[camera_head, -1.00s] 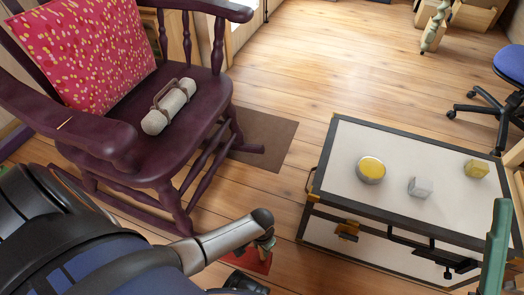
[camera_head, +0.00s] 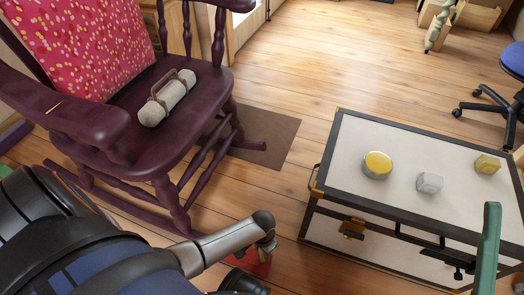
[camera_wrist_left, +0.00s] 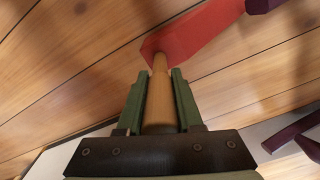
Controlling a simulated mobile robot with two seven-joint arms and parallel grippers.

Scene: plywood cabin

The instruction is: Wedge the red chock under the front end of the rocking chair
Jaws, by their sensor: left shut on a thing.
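The dark purple rocking chair (camera_head: 165,140) stands at left in the head view. Its front faces right, and the front end of its nearer runner is partly hidden behind my left arm. My left gripper (camera_head: 266,248) is low, just right of that runner end. In the left wrist view, its green fingers (camera_wrist_left: 160,95) are shut on the wooden handle (camera_wrist_left: 160,90) of the red chock (camera_wrist_left: 195,38). The chock shows partly below the gripper in the head view (camera_head: 259,264). I cannot tell whether it touches the runner. A green finger, apparently my right gripper's (camera_head: 488,245), shows at right.
A pale trunk (camera_head: 350,130) with dark edges stands at right, bearing a yellow-topped tin (camera_head: 377,164), a grey block (camera_head: 429,183) and a yellowish block (camera_head: 487,164). A brown mat (camera_head: 270,130) lies under the chair's far side. A blue office chair (camera_head: 514,62) is at far right.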

